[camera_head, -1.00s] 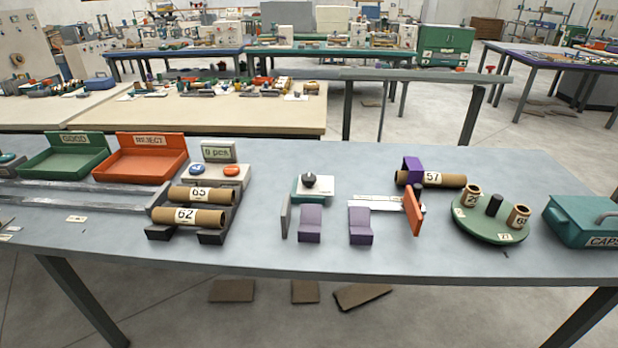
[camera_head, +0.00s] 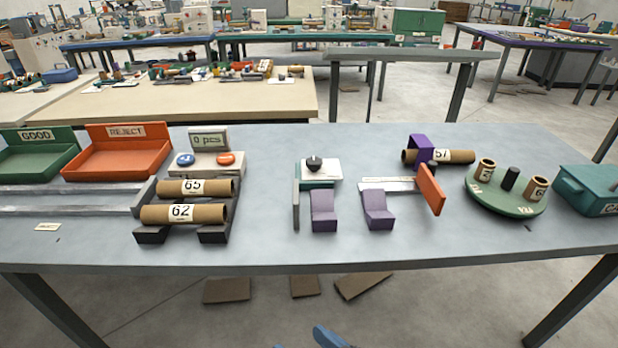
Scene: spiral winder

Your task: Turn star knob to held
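The likely star knob is a small dark knob (camera_head: 314,163) on a white and teal block (camera_head: 322,174) near the middle of the table. It is too small to read its setting or any label. Two purple angled rests (camera_head: 324,211) stand in front of it, with a thin grey plate at their left and an orange plate (camera_head: 431,189) at the right.
Cardboard tubes 65 and 62 (camera_head: 184,213) lie on a rack at left, near orange (camera_head: 117,160) and green trays. Tube 57 (camera_head: 455,156), a green turntable (camera_head: 505,203) with small tubes and a teal box (camera_head: 590,190) stand at right. The table's front strip is clear.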

